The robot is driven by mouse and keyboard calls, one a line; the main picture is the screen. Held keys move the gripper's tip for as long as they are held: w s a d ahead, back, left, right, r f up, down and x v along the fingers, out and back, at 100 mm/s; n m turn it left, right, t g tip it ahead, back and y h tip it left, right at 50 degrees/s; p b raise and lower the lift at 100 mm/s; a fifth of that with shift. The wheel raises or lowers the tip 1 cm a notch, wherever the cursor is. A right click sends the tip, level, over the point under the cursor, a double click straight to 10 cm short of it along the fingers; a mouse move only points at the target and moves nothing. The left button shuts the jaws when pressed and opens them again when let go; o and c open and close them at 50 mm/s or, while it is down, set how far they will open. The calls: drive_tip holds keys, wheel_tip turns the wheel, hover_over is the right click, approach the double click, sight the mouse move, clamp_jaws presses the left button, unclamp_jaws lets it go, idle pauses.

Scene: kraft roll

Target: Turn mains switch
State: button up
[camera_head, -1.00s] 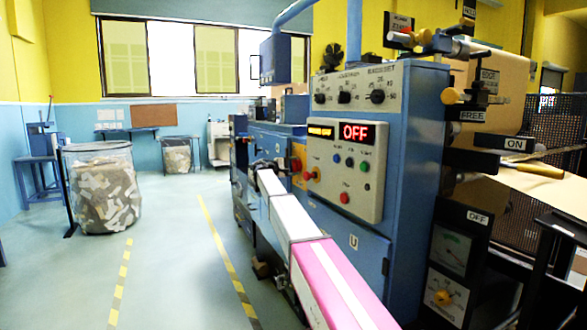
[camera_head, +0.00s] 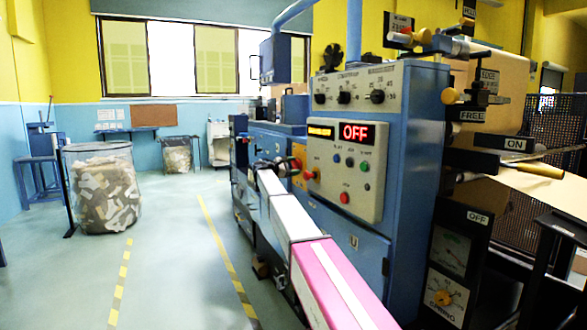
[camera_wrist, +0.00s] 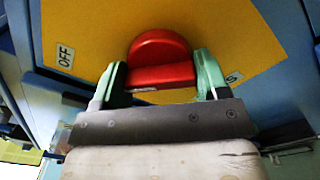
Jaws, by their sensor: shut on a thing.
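The red mains switch knob (camera_wrist: 160,62) sits on a yellow plate (camera_wrist: 95,25) in the wrist view. My gripper (camera_wrist: 163,78) has one green finger on each side of the knob's bar and is shut on it. The bar lies roughly level across the wrist picture. An OFF label (camera_wrist: 65,56) is at the plate's left; another label at the right is mostly hidden by a finger. In the head view the yellow plate (camera_head: 298,178) shows on the blue machine's side, and my gripper (camera_head: 284,168) is at it, small and partly hard to make out.
The blue machine (camera_head: 400,170) stands close along my arm's right side. Its panel display (camera_head: 355,132) reads OFF. A wire bin of scraps (camera_head: 103,195) stands at the left. The floor between the bin and the machine is clear, with yellow-black striped lines.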

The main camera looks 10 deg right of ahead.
idle(0.3)
drive_tip(key=o, duration=0.9)
drive_tip(key=shift+o, duration=0.2)
drive_tip(key=shift+a, duration=0.1)
drive_tip(key=v, duration=1)
drive_tip(key=shift+s+a, duration=0.15)
drive_tip(key=shift+a, duration=0.2)
